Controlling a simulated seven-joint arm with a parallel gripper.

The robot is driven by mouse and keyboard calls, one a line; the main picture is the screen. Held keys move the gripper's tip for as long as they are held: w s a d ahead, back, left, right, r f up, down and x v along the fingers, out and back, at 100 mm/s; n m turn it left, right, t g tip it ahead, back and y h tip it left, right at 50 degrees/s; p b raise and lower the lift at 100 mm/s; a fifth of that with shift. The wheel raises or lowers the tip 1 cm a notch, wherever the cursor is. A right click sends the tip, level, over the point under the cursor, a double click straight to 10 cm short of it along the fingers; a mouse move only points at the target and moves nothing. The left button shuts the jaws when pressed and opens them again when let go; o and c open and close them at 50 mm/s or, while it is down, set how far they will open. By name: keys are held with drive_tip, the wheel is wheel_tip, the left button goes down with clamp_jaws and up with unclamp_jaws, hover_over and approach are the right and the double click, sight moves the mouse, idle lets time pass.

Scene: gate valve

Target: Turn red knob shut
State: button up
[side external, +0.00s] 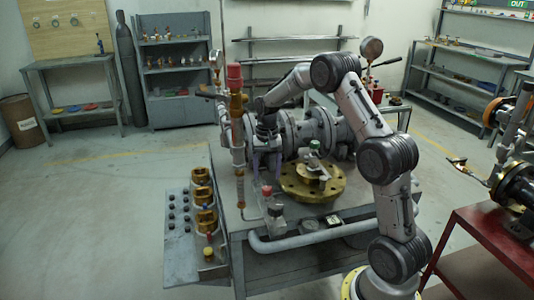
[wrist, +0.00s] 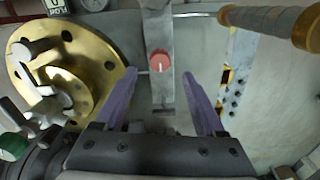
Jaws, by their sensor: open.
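The red knob (wrist: 160,62) shows in the wrist view as a round red cap with a pale mark, on a grey valve body (wrist: 159,90). In the side view the red knob (side external: 266,190) sits on top of a small grey valve at the table's front. My gripper (wrist: 160,76) points down with its two purple fingers apart, one on each side of the knob in the picture, with clear gaps. In the side view my gripper (side external: 267,178) is just above the knob. No contact shows, and the exact height gap is hard to tell.
A brass flange (side external: 313,182) with a green-capped valve lies right of the knob. A copper-coloured vertical pipe (side external: 238,135) with a red top stands close on the left. Large grey pipework (side external: 300,130) is behind. A panel with brass valves (side external: 203,215) hangs at the table's left.

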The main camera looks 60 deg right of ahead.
sight(267, 188)
wheel_tip(267, 188, up, 8)
drive_tip(key=shift+r, duration=0.15)
drive_tip(key=shift+r, duration=0.1)
